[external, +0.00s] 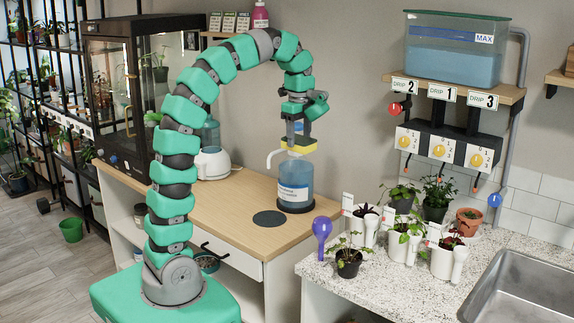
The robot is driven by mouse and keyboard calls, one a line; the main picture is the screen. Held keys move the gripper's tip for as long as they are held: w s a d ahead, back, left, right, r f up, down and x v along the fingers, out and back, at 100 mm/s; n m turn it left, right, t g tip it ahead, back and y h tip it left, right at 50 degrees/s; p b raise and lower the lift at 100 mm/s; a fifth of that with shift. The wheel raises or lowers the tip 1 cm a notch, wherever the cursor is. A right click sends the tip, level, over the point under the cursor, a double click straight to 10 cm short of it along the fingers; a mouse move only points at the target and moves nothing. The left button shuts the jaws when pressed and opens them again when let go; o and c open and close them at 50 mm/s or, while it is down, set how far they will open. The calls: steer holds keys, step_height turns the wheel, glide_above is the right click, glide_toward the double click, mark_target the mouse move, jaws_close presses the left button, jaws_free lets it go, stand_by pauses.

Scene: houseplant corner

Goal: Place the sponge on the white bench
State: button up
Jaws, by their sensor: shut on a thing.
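My gripper (297,139) points down at the end of the curved green arm. It is shut on the yellow sponge (301,147), which shows at the jaws. The sponge is in the air, just above or in front of the top of a blue water bottle with a white spout (294,182); I cannot tell whether they touch. A bench with a wooden top and white front (232,262) stands below. A speckled white counter (405,292) stands to its right. I cannot tell which one is the white bench.
Several potted plants and a purple watering bulb (322,231) stand on the speckled counter beside a sink (525,290). A water tank (453,52) sits on a wall shelf.

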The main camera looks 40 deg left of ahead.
steer(key=s+a+f+b, duration=0.4)
steer(key=s+a+b, duration=0.2)
steer(key=s+a, duration=1)
step_height(320, 180, down, 28)
steer(key=w+a, duration=0.3)
steer(key=w, duration=0.4)
steer(key=w+a+f+b, duration=0.1)
steer(key=w+a, duration=0.1)
steer(key=w, duration=0.3)
steer(key=w+a+b, duration=0.1)
steer(key=w+a, duration=0.1)
steer(key=w, duration=0.3)
steer(key=shift+w+f, duration=0.1)
steer(key=shift+f, duration=0.3)
steer(key=shift+f+b, duration=0.7)
steer(key=shift+f, duration=0.95)
steer(key=shift+f, duration=0.1)
steer(key=o, duration=0.7)
steer(key=shift+o, duration=1.1)
